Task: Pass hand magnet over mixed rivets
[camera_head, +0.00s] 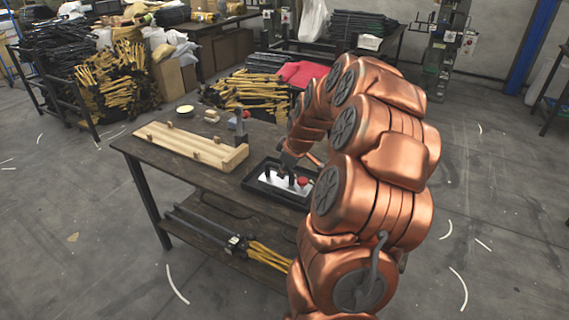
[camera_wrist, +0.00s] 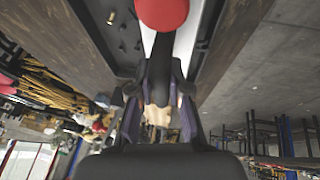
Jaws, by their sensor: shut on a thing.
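The hand magnet (camera_head: 274,179) shows as a pale plate with a red knob (camera_head: 303,181) in the head view. The red knob (camera_wrist: 162,12) is at the top of the wrist view, with a dark handle part (camera_wrist: 160,70) below it. My gripper (camera_wrist: 158,88) is shut on this dark part of the hand magnet. In the head view my gripper (camera_head: 287,168) is over the black tray (camera_head: 250,186). A few small dark rivets (camera_wrist: 122,28) lie on the tray floor in the wrist view. The plate and my gripper hide other rivets.
The tray is on a dark wooden workbench (camera_head: 150,150). A light wooden board with pegs (camera_head: 190,145) lies left of it, and a grey upright tool (camera_head: 240,128) stands behind. Small round containers (camera_head: 212,116) sit at the back. Bundled rods fill racks beyond.

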